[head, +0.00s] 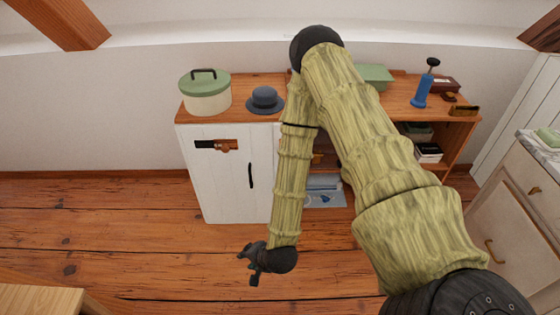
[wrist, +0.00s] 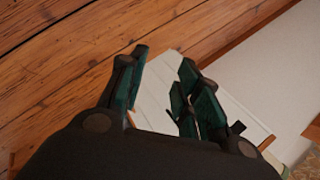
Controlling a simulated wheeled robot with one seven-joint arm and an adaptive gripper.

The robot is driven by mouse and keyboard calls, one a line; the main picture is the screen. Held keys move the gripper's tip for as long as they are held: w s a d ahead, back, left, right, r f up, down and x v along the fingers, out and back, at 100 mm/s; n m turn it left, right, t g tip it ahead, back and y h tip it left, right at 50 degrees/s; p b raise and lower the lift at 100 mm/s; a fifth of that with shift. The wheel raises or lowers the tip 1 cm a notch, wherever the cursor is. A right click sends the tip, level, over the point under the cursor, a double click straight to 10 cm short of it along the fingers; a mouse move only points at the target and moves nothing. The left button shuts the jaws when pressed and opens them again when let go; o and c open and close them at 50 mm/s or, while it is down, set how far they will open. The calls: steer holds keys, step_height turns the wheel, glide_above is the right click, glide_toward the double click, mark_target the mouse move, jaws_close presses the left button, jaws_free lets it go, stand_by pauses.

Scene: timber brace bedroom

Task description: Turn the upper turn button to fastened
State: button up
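The turn button (head: 222,146), a brown wooden bar, lies about level near the top of the white cabinet door (head: 220,180), beside a dark plate at its left. No second turn button can be made out. My gripper (head: 247,266) hangs low in front of the cabinet, well below the turn button and apart from it. In the wrist view my gripper (wrist: 164,62) is open and empty, its teal-padded fingers spread, with the white door (wrist: 158,95) behind them. The turn button cannot be clearly told in the wrist view.
A black handle (head: 250,175) is on the door. A green-lidded pot (head: 206,97) and a dark hat (head: 264,101) stand on the cabinet top. Open shelves to the right are partly hidden by my arm. The wooden floor (head: 120,230) left of the gripper is clear.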

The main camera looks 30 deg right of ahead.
steer(key=w+d+m+t+h+b, duration=0.25)
steer(key=w+d+m+b, duration=0.35)
steer(key=w, duration=0.3)
steer(key=w+d+m+t+h+b, duration=0.1)
steer(key=w+d+m+t+b, duration=0.35)
steer(key=w+m, duration=0.35)
steer(key=w+d+r+m+t+h+b, duration=0.1)
steer(key=w+d+r+m+h+b, duration=0.3)
steer(key=d+m, duration=0.35)
steer(key=w+d+r+m+h+b, duration=0.2)
steer(key=d+m+h+b, duration=0.25)
steer(key=d+m, duration=0.35)
steer(key=b+x, duration=0.1)
steer(key=x, duration=0.9)
steer(key=shift+w+d+r+n+y, duration=0.15)
steer(key=shift+w+d+n+y, duration=0.1)
steer(key=shift+n+y, duration=0.15)
jaws_close()
